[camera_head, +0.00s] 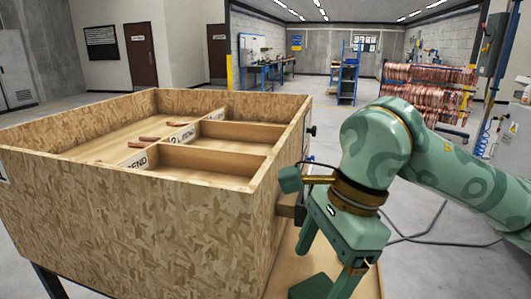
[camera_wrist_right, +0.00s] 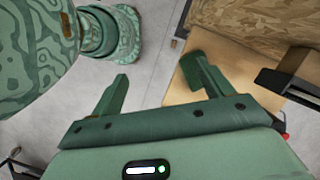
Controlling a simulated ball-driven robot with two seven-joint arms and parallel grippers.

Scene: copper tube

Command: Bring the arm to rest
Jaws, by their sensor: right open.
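My right arm (camera_head: 440,165) comes in from the right, patterned green with a bronze wrist ring. Its right gripper (camera_head: 325,280) hangs beside the right outer wall of the wooden box, pointing down. In the right wrist view the right gripper (camera_wrist_right: 158,78) has its two fingers wide apart, with nothing between them. One finger shows against the grey floor, the other over a light wooden surface (camera_wrist_right: 185,88). My left gripper is not in view.
The large chipboard box (camera_head: 130,215) fills the left, with divided compartments and copper pieces (camera_head: 149,139) inside. Dark fittings (camera_head: 290,211) stick out of its right wall near my gripper. A rack of copper tubes (camera_head: 425,95) stands behind my arm. Open floor lies beyond the box.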

